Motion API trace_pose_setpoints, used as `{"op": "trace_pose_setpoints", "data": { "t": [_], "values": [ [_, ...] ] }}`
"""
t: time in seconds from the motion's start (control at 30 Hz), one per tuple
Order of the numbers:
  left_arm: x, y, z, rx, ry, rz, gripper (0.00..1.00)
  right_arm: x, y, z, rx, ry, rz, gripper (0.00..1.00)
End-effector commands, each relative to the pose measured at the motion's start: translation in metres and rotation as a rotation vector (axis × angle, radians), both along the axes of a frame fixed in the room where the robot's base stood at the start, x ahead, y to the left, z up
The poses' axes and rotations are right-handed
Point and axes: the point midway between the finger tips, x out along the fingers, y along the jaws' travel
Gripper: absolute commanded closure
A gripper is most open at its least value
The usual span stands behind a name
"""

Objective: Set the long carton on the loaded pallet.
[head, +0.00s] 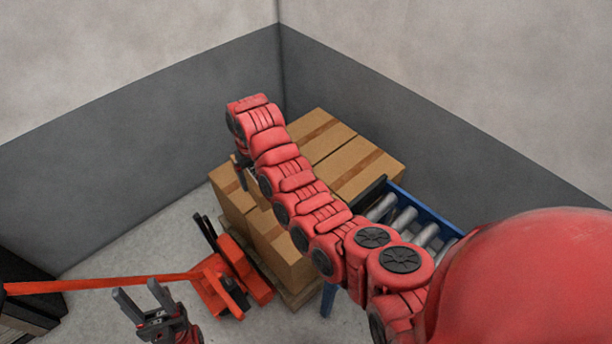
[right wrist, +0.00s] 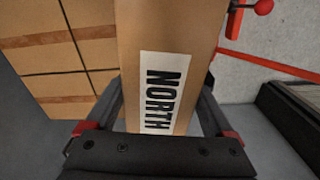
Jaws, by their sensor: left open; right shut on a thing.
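The long carton (right wrist: 205,40) is brown with a white "NORTH" label and fills the middle of the right wrist view. My right gripper (right wrist: 160,85) is shut on it, one finger on each side. In the head view my right arm reaches across the pallet, with its gripper (head: 241,175) by the pallet's left-hand cartons; the held carton is largely hidden there. The loaded pallet (head: 297,298) bears several taped brown cartons (head: 358,177), partly hidden by my arm. The stacked cartons (right wrist: 60,55) also show left of the held one. My left gripper (head: 138,291) is open and empty, low in the head view.
A red pallet jack (head: 222,282) stands left of the pallet, its long handle reaching left. A blue roller conveyor (head: 420,215) is at the pallet's right. Grey walls meet behind the stack. A dark object (head: 25,300) stands at the far left. Bare floor lies left of the stack.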

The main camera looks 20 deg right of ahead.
Motion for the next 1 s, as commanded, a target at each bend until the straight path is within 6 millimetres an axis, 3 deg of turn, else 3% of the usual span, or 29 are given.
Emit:
{"op": "trace_pose_setpoints", "data": {
  "t": [0.03,0.1,0.3,0.43,0.6,0.73,0.83,0.93,1.0],
  "values": [
    [0.000,0.000,-0.015,0.000,0.000,0.000,0.50,-0.012,0.001,-0.035,0.004,0.003,0.004,0.94],
    [0.000,0.000,-0.024,0.000,0.000,0.000,0.50,-0.028,0.000,-0.068,0.006,0.000,0.016,0.94],
    [0.000,0.000,-0.049,0.000,0.000,0.000,0.50,-0.085,-0.015,-0.156,0.002,-0.010,0.054,0.94],
    [0.000,0.000,-0.062,0.000,0.000,0.000,0.50,-0.124,-0.028,-0.199,0.004,-0.013,0.087,0.94],
    [0.000,0.000,-0.073,0.000,0.000,0.000,0.50,-0.160,-0.041,-0.228,0.007,-0.023,0.125,0.94],
    [0.000,0.000,-0.077,0.000,0.000,0.000,0.50,-0.173,-0.047,-0.238,0.009,-0.024,0.144,0.94],
    [0.000,0.000,-0.084,0.000,0.000,0.000,0.50,-0.165,-0.050,-0.242,0.010,-0.026,0.149,0.94],
    [0.000,0.000,-0.096,0.000,0.000,0.000,0.50,-0.144,-0.055,-0.244,0.008,-0.032,0.149,0.94],
    [0.000,0.000,-0.088,0.000,0.000,0.000,0.50,-0.132,-0.057,-0.240,0.009,-0.026,0.148,0.94]
  ]
}}
